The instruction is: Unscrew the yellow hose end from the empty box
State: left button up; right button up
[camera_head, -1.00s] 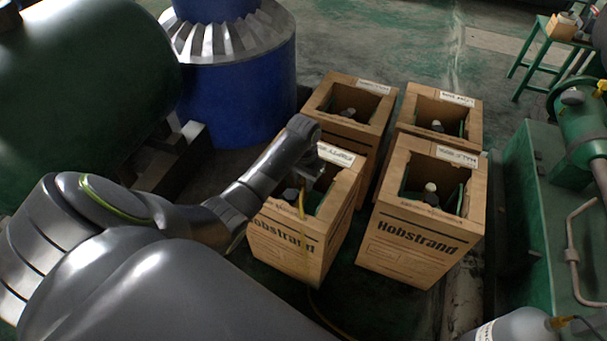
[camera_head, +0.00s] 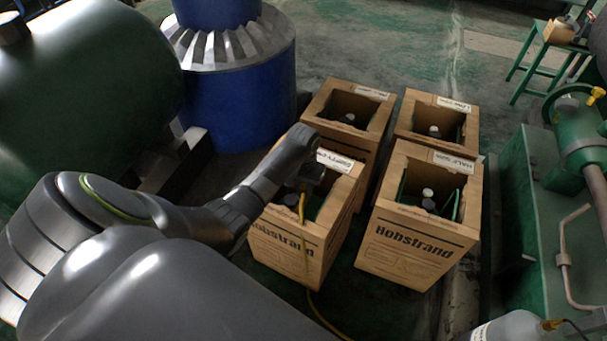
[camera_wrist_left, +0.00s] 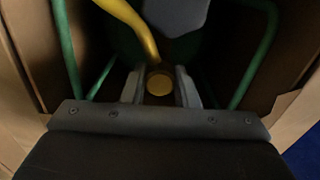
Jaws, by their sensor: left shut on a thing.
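The empty box (camera_head: 285,250) is the front-left cardboard box, with an open top and a white label on its back rim. The yellow hose (camera_head: 307,240) comes out of its opening, hangs over the front side and runs onto the floor. My left gripper (camera_wrist_left: 160,76) reaches down into this box. In the left wrist view its two fingers are shut on the round yellow hose end (camera_wrist_left: 159,84), and the hose (camera_wrist_left: 137,22) curves away above. Green bars of the cylinder stand on both sides. The fitting under the hose end is hidden. My right gripper is not in view.
Three more open boxes stand close by: one to the right (camera_head: 415,245) and two behind (camera_head: 342,103) (camera_head: 437,112). A blue drum (camera_head: 238,105) and green tank stand at the back left. Green machinery (camera_head: 550,230) is at the right.

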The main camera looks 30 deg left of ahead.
pick_arm(q)
jog(key=shift+r+n+p, duration=0.15)
jog(key=shift+n+p, duration=0.65)
jog(key=shift+n, duration=0.4)
jog(key=shift+p, duration=0.3)
jog(key=shift+n+p, duration=1.4)
jog(key=shift+n, duration=0.4)
